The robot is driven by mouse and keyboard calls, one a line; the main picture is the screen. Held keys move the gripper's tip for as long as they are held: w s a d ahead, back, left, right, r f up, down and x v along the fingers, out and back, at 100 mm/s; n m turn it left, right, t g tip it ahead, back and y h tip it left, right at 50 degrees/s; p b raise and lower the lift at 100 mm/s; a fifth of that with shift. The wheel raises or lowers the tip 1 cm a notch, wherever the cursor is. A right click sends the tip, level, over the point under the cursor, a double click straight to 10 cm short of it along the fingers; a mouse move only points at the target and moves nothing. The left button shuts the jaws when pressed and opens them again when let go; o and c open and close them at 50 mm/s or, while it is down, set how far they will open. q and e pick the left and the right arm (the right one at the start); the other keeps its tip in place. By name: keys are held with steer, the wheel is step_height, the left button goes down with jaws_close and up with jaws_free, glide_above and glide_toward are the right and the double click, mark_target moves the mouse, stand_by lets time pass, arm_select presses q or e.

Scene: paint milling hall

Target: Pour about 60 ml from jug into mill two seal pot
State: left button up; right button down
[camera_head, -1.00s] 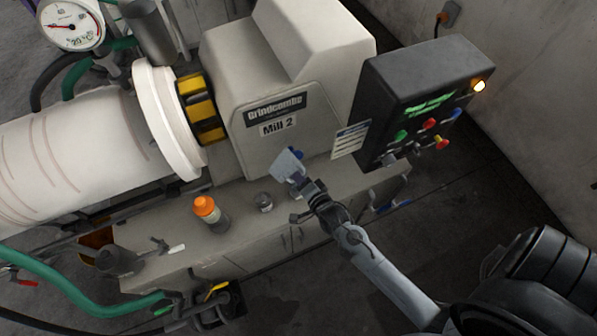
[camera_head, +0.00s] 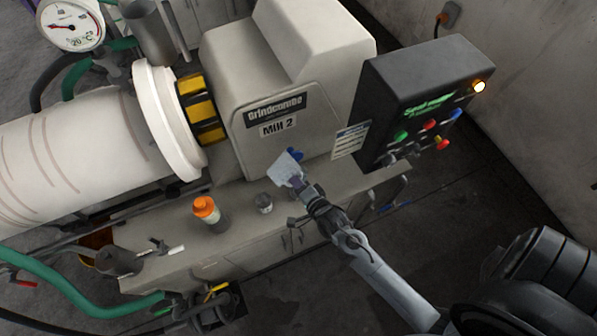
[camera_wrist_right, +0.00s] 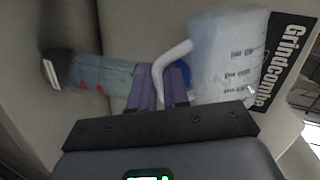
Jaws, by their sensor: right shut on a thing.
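My right gripper (camera_head: 307,194) is shut on the handle of the translucent white jug (camera_head: 284,168) and holds it before the Mill 2 housing. In the right wrist view the jug (camera_wrist_right: 225,60) shows printed graduations, and its handle runs between the purple fingers (camera_wrist_right: 160,88); its liquid level is unclear. A clear cylinder with red marks (camera_wrist_right: 105,75) stands close to the jug there and looks like the seal pot. In the head view I cannot tell it surely; the jug and gripper may hide it. A blue part (camera_head: 295,153) shows just behind the jug. My left gripper is not in view.
The mill housing (camera_head: 300,90) is close behind the jug. A control box (camera_head: 425,90) with coloured buttons stands to the right.

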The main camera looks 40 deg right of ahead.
steer(key=shift+a+r+p, duration=0.15)
steer(key=shift+a+p, duration=0.15)
stand_by(0.4)
steer(key=shift+w+a+r+m+y, duration=0.15)
steer(key=shift+a+m+y, duration=0.15)
steer(key=shift+a+m, duration=0.15)
